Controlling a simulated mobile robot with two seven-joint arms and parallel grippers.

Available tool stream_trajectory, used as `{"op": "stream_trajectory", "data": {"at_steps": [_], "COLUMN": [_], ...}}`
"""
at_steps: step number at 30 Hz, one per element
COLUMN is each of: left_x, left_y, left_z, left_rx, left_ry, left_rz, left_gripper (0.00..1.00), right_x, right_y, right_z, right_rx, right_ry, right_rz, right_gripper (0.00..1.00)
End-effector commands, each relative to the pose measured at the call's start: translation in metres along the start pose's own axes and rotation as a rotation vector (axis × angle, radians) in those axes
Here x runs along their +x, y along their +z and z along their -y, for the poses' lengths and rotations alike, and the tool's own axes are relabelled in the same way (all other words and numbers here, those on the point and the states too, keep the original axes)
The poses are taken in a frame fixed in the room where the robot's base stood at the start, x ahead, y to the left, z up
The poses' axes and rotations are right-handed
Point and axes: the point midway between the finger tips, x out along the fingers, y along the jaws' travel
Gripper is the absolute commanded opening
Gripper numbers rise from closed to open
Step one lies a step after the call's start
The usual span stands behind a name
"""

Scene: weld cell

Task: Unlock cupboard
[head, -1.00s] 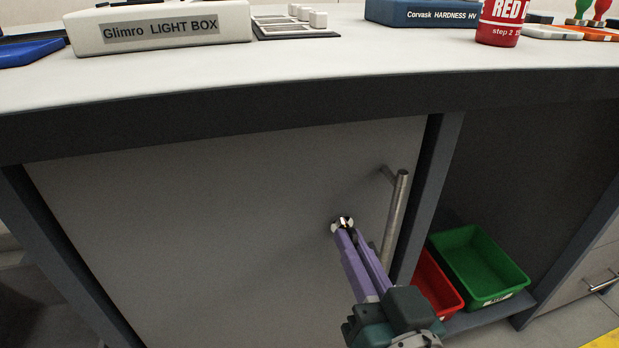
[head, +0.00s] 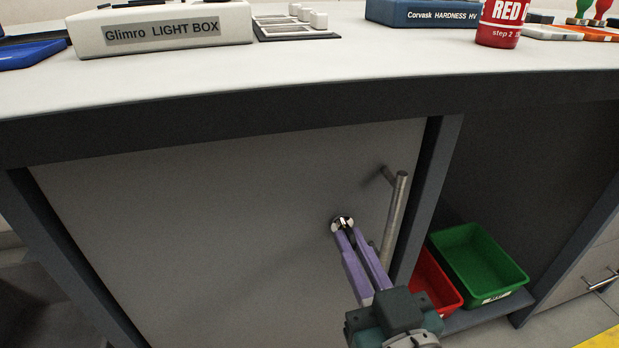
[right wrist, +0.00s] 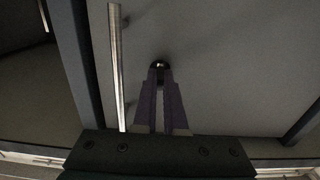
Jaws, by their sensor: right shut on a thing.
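The cupboard door (head: 200,230) is a flat grey panel under the bench, and it looks shut. A round metal lock (head: 335,222) sits on it, left of the upright bar handle (head: 396,215). My right gripper (head: 345,232) has its purple fingers at the lock, shut on a small key or knob there that the fingertips mostly hide. In the right wrist view the fingertips (right wrist: 160,82) meet at the lock (right wrist: 159,65), with the bar handle (right wrist: 117,70) to the left, apart from the fingers. My left gripper is not in view.
An open bay right of the door holds a red bin (head: 434,285) and a green bin (head: 478,262). The benchtop (head: 290,68) above carries a light box (head: 160,28), a red can (head: 502,22) and a blue hardness box (head: 425,14).

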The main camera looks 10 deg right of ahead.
Motion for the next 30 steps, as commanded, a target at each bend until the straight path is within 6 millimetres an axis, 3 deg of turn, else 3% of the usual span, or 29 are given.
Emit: {"op": "stream_trajectory", "data": {"at_steps": [2,3,10,20,30], "left_x": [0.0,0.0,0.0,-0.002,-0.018], "left_y": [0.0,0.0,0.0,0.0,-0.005], "left_z": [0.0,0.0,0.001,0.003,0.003], "left_rx": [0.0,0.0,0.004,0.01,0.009], "left_ry": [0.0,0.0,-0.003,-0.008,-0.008], "left_rz": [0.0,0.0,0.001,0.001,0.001], "left_gripper": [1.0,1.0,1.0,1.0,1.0], "right_x": [0.0,0.0,0.0,-0.006,-0.069], "right_y": [0.0,0.0,0.0,0.0,-0.001], "right_z": [0.0,0.0,0.0,0.0,0.0], "right_rx": [-0.002,-0.002,0.0,0.0,0.0], "right_ry": [0.0,0.0,0.0,0.0,0.0], "right_rz": [0.0,0.0,0.0,0.002,0.004], "right_gripper": [0.0,0.12,0.38,0.39,0.39]}}
